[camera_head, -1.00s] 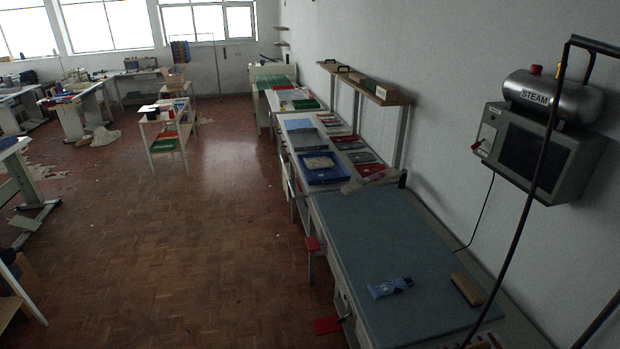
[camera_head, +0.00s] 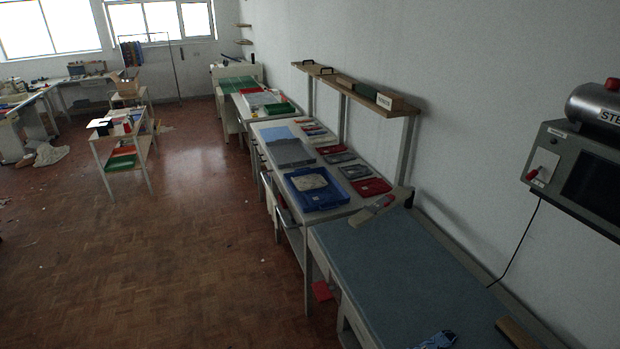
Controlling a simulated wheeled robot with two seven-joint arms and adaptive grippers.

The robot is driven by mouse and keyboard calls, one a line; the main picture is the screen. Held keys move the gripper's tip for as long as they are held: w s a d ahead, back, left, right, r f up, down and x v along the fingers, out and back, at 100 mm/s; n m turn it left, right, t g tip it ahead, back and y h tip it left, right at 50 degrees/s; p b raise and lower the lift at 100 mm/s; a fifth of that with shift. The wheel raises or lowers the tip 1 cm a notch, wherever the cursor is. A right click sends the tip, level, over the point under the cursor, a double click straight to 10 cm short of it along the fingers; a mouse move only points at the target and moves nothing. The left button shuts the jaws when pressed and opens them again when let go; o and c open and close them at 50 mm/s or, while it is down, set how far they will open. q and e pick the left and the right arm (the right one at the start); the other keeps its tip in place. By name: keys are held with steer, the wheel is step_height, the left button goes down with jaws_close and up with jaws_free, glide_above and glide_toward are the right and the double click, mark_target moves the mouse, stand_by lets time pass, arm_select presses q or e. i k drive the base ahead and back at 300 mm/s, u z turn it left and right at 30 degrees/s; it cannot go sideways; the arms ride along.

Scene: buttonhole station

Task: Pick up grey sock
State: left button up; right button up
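I cannot pick out a grey sock with certainty. A small blue and pale patterned item (camera_head: 437,341) lies on the blue-grey padded table (camera_head: 385,265), cut by the bottom edge of the head view. A blue tray (camera_head: 345,200) on the bench beyond holds a pale beige folded cloth (camera_head: 309,182). A flat grey piece (camera_head: 290,153) lies behind that tray. Neither of my grippers is in view.
Several red and grey trays (camera_head: 371,187) line the bench's wall side under a wooden shelf (camera_head: 345,84). A steam unit (camera_head: 585,170) hangs on the right wall. A white trolley (camera_head: 147,150) stands left. The wooden floor (camera_head: 170,250) between is largely clear.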

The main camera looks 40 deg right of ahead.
mark_target(385, 200)
steer(key=z, duration=0.15)
steer(key=i, duration=2)
steer(key=z, duration=0.6)
